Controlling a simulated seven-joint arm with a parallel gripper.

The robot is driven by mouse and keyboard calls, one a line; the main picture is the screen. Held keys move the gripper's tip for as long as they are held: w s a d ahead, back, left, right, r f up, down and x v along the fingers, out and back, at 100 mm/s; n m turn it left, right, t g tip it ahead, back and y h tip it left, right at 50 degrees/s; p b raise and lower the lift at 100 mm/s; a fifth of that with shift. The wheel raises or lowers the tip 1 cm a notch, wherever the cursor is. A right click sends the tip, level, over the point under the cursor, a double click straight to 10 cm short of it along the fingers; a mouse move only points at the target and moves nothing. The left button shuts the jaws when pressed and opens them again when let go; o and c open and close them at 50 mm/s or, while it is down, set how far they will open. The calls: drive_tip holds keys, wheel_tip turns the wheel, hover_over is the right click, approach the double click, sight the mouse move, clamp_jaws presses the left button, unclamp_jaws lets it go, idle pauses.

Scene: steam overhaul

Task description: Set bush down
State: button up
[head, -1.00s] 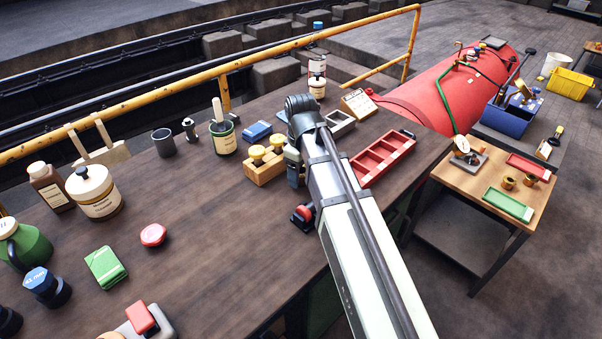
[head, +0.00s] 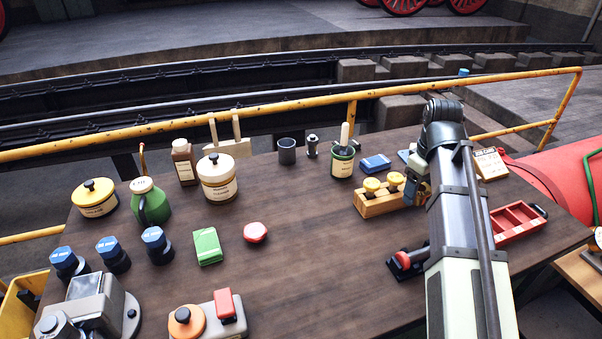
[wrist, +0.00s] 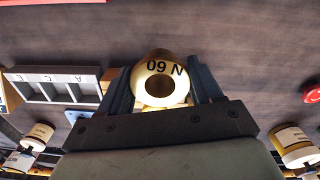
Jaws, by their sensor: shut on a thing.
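In the wrist view my gripper (wrist: 161,88) is shut on the bush (wrist: 150,69), with one dark finger on either side of it. The bush is a cream-yellow ring with a brown middle and dark lettering that appears upside down. The dark table top (wrist: 235,55) lies beyond it; I cannot tell whether the bush touches it. In the head view my gripper (head: 418,188) hangs beside the wooden block with yellow-topped pieces, partly behind my arm. The bush cannot be made out there.
The wooden block (head: 377,206) stands close left of my gripper. A red tray (head: 519,226) lies to the right, and a red-and-black item (head: 408,262) lies in front. A pot with a brush (head: 342,163) stands behind. The table's middle (head: 310,230) has bare room.

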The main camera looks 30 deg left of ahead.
wheel_tip(320, 180, up, 5)
drive_tip(key=n, duration=0.2)
hover_over(255, 171)
drive_tip(key=shift+a+f, duration=0.15)
drive_tip(key=shift+f, duration=7.25)
drive_tip(key=shift+f, duration=0.15)
drive_tip(key=o, duration=1.4)
drive_tip(key=shift+c, duration=0.2)
